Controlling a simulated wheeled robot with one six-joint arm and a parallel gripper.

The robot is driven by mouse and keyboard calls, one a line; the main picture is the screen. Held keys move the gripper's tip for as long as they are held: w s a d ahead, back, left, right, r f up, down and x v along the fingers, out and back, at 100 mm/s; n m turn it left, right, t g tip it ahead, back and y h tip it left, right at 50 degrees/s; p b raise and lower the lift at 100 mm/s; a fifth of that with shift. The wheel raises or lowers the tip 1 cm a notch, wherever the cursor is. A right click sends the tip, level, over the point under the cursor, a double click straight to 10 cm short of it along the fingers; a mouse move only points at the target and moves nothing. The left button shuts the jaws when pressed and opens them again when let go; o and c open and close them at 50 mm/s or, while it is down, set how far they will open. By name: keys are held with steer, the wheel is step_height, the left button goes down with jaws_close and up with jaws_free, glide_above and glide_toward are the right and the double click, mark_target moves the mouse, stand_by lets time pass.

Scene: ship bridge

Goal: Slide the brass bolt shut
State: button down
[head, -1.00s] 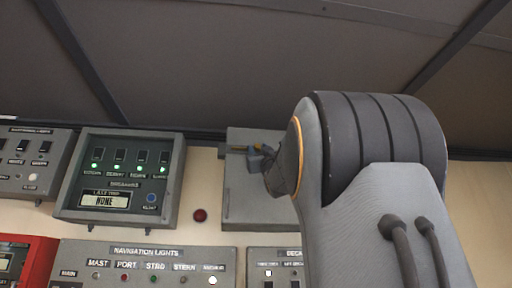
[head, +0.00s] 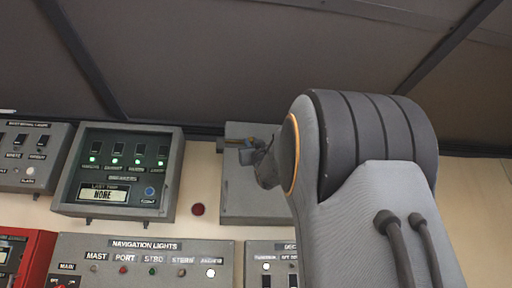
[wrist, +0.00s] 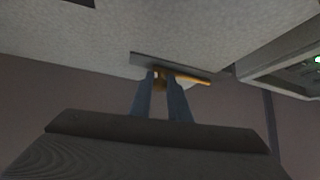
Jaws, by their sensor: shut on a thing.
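The brass bolt (wrist: 194,78) is a thin bar lying along a grey mounting strip (wrist: 140,58) in the wrist view. One end of it sticks out to the right of my fingers. My gripper (wrist: 161,80) is shut on the bolt's small knob, which shows between the two blue-grey fingertips. In the head view my gripper (head: 248,152) is small and partly hidden by my own arm, at the upper part of a grey panel (head: 240,205). A bit of brass shows beside it there. Whether the bolt's end sits in a keeper is too small to tell.
A breaker box with green lights (head: 120,172) is left of the grey panel. A red button (head: 198,209) is between them. The navigation lights panel (head: 145,262) is below. My arm covers the head view's right side. A dark sloping surface (head: 230,60) is above.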

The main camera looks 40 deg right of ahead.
steer(key=shift+w+a+b, duration=0.4)
steer(key=shift+a, duration=0.25)
steer(key=shift+w+a+b, duration=0.35)
steer(key=shift+a, duration=0.25)
steer(key=c, duration=1.6)
jaws_free()
steer(key=shift+w+a, duration=0.1)
steer(key=shift+a, duration=0.1)
steer(key=shift+c, duration=0.2)
steer(key=shift+d, duration=0.1)
steer(key=b+v, duration=0.4)
steer(key=v, duration=0.4)
steer(key=shift+b, duration=0.35)
